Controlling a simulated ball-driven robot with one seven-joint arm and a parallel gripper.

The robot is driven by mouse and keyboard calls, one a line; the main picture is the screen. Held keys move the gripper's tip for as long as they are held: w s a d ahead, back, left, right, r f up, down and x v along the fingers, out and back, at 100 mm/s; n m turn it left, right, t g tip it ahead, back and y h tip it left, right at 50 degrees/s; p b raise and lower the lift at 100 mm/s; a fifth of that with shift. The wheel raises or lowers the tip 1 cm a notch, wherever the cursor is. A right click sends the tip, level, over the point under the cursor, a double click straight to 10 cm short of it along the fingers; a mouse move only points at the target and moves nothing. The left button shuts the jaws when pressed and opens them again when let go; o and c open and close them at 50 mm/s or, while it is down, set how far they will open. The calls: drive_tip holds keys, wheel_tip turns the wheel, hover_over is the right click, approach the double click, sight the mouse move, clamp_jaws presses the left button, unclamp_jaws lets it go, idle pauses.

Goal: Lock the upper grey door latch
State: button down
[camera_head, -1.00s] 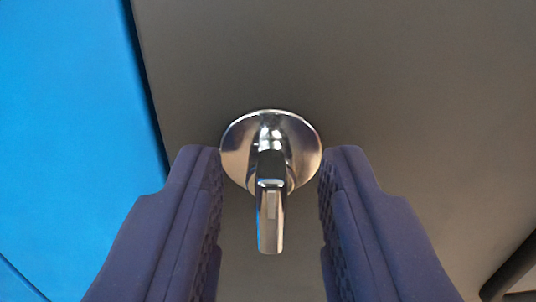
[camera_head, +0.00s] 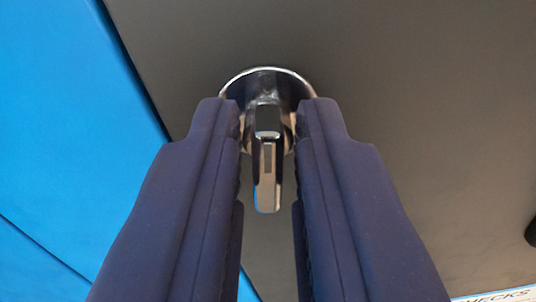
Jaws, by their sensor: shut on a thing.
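The chrome latch (camera_head: 267,180) sits on the grey door (camera_head: 400,110) in the camera_head view. It has a round, shiny base plate, and its lever points down in the picture and stands out toward me. My gripper (camera_head: 269,125) is shut on the latch, with one dark blue finger on each side near the round base. The finger tips cover the lower left and lower right of the base plate. The exact contact between pads and latch is hard to see.
A bright blue panel (camera_head: 60,130) lies at the left, with a dark gap between it and the grey door. A white label with dark lettering (camera_head: 495,296) shows at the bottom right. The grey surface around the latch is clear.

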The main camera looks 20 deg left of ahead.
drive_tip(key=m+b, duration=0.4)
drive_tip(key=b, duration=0.1)
drive_tip(key=shift+d+f+m, duration=0.1)
drive_tip(key=shift+f+m, duration=0.15)
drive_tip(key=shift+m, duration=0.05)
drive_tip(key=shift+d+m+b, duration=0.1)
drive_tip(key=shift+m+b, duration=3.95)
drive_tip(key=shift+m, duration=1.45)
drive_tip(key=c, duration=1.2)
unclamp_jaws()
